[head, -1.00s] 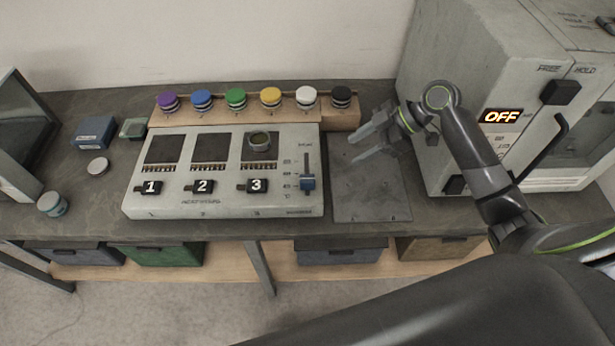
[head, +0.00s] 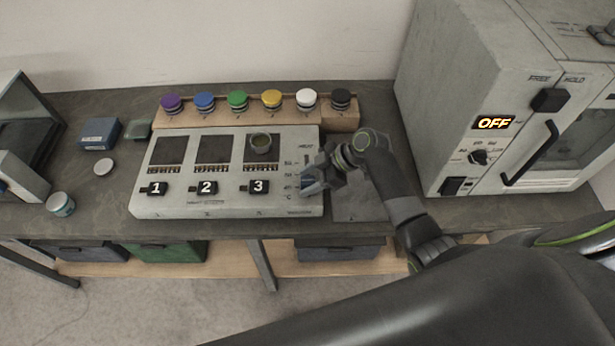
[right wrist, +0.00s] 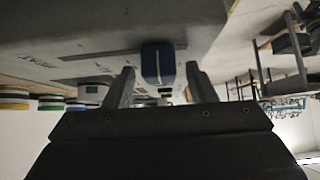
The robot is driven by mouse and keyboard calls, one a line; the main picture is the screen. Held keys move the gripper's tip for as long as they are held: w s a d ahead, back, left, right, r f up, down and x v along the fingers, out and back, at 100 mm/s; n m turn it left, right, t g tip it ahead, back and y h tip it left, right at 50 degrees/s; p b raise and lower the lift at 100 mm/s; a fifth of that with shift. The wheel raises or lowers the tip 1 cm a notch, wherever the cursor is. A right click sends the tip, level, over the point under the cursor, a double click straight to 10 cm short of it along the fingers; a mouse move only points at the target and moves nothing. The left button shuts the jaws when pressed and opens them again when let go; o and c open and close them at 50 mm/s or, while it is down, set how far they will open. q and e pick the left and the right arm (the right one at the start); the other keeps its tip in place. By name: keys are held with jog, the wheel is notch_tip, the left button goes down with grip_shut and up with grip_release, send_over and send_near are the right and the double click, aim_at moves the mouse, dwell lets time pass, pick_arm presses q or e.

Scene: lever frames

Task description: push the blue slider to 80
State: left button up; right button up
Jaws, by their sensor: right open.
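The panel (head: 225,205) is a pale box with three dark windows and black tags 1, 2 and 3. The blue slider (head: 308,193) sits low in its slot at the panel's right end, partly hidden by my right gripper (head: 313,177). In the right wrist view the blue slider (right wrist: 157,62) is a blue block with a white line, between and just beyond the two fingertips of my open right gripper (right wrist: 160,84). I cannot tell whether a finger touches it. The scale marks are too small to read. My left gripper is not in view.
A row of coloured knobs on a wooden rail (head: 222,117) stands behind the panel. A grey plate (head: 362,205) lies right of it, under my right arm. A large grey machine (head: 455,100) reading OFF stands at the right.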

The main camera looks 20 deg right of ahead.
aim_at(297, 166)
jog(key=shift+a+f, duration=0.2)
jog(key=shift+c, duration=0.3)
grip_shut()
jog(key=shift+w+d+f+b, duration=0.1)
jog(key=shift+w+f+b, duration=0.05)
jog(key=shift+w+b, duration=0.4)
jog(key=w+b, duration=0.1)
jog(key=w, duration=0.1)
jog(key=w+d+b, duration=0.1)
jog(key=b, duration=0.1)
jog(key=w+b, duration=0.2)
jog(key=shift+w+d+f, duration=0.15)
jog(key=shift+w+d, duration=0.2)
jog(key=shift+w+d+r+b, duration=0.2)
jog(key=shift+w+r+b, duration=0.05)
jog(key=shift+w+b, duration=0.4)
jog(key=shift+r, duration=0.15)
